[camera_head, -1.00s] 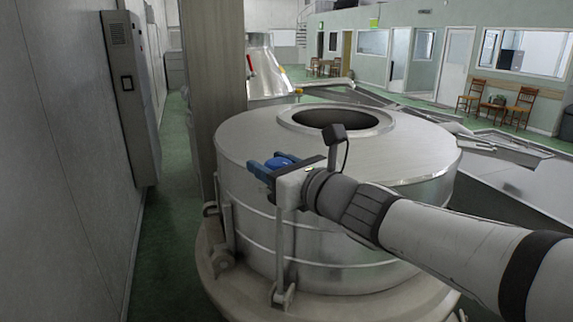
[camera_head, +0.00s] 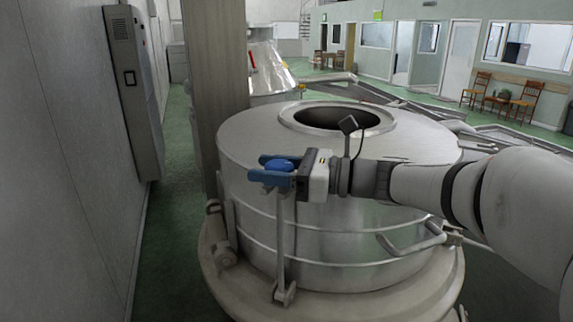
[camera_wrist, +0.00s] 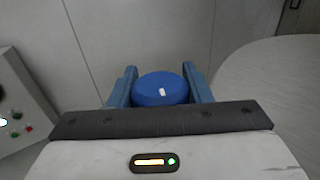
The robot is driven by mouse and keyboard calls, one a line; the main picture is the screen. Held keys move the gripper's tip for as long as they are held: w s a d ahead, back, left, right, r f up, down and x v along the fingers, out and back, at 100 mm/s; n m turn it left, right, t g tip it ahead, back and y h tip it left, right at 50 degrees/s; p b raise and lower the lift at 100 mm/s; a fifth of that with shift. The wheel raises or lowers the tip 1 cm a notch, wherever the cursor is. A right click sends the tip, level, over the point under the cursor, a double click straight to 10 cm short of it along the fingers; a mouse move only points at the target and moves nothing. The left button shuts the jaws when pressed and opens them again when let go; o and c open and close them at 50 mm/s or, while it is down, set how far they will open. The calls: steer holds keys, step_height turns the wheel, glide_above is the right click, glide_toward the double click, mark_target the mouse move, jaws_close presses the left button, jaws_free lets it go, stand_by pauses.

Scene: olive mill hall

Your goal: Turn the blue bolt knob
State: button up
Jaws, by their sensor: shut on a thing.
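The blue bolt knob (camera_head: 279,164) is round and sits at the top of an upright metal rod, at the left rim of a large steel vat (camera_head: 420,160). My gripper (camera_head: 270,168) has its blue fingers on both sides of the knob, shut on it. In the wrist view the knob (camera_wrist: 160,89) lies between the two blue fingertips (camera_wrist: 160,78), with a white mark on its top. The knob's underside is hidden there. My arm comes in from the right, across the vat.
A tall column (camera_head: 214,75) stands just behind the vat. A grey control cabinet (camera_head: 134,90) hangs on the left wall, with buttons seen in the wrist view. The green floor aisle (camera_head: 178,220) between wall and vat is clear. A curved handle (camera_head: 410,242) sticks out at the vat's front.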

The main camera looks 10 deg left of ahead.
steer(key=shift+s+n+g, duration=0.1)
steer(key=shift+n+g, duration=0.7)
steer(key=shift+g, duration=0.7)
steer(key=shift+s+f+p, duration=0.1)
steer(key=shift+f+p, duration=0.05)
steer(key=shift+p, duration=0.15)
steer(key=o, duration=1)
steer(key=shift+a, duration=0.15)
steer(key=shift+w+d, duration=0.2)
steer(key=shift+d, duration=0.2)
steer(key=d, duration=0.2)
steer(key=d+b, duration=0.1)
steer(key=d, duration=0.1)
steer(key=w+d+b, duration=0.1)
steer(key=d, duration=0.2)
